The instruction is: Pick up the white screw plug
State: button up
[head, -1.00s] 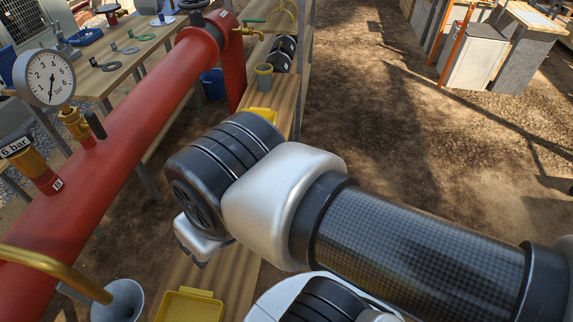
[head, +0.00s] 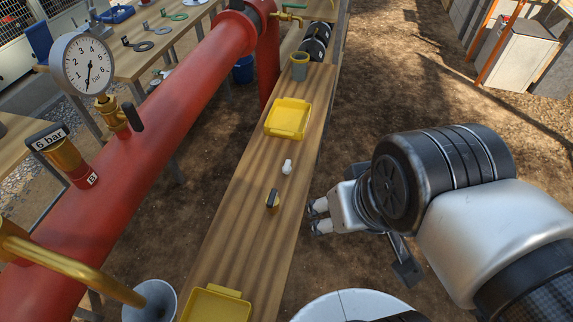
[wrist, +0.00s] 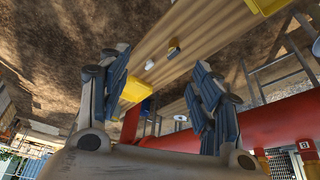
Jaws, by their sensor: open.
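The white screw plug (head: 287,167) lies on the long wooden bench (head: 245,200), between the far yellow tray and a small brass and black part (head: 272,199). In the wrist view a small white piece (wrist: 173,44) shows on the bench, past my fingertips. My gripper (head: 316,217) is open and empty, just off the bench's right edge, to the right of and nearer than the plug. In the wrist view its two fingers (wrist: 155,75) stand wide apart.
A yellow tray (head: 289,119) lies beyond the plug and another yellow tray (head: 217,305) lies at the near end. A red pipe (head: 160,130) with a gauge (head: 82,63) runs along the left. Bare ground is at the right.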

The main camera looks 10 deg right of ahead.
aim_at(286, 168)
jog(key=i+l+u, duration=0.25)
jog(key=l+u, duration=0.25)
jog(key=l, duration=0.15)
jog(key=i+l+u, duration=0.2)
jog(key=l, duration=0.2)
jog(key=l+u, duration=0.25)
jog(key=l, duration=0.15)
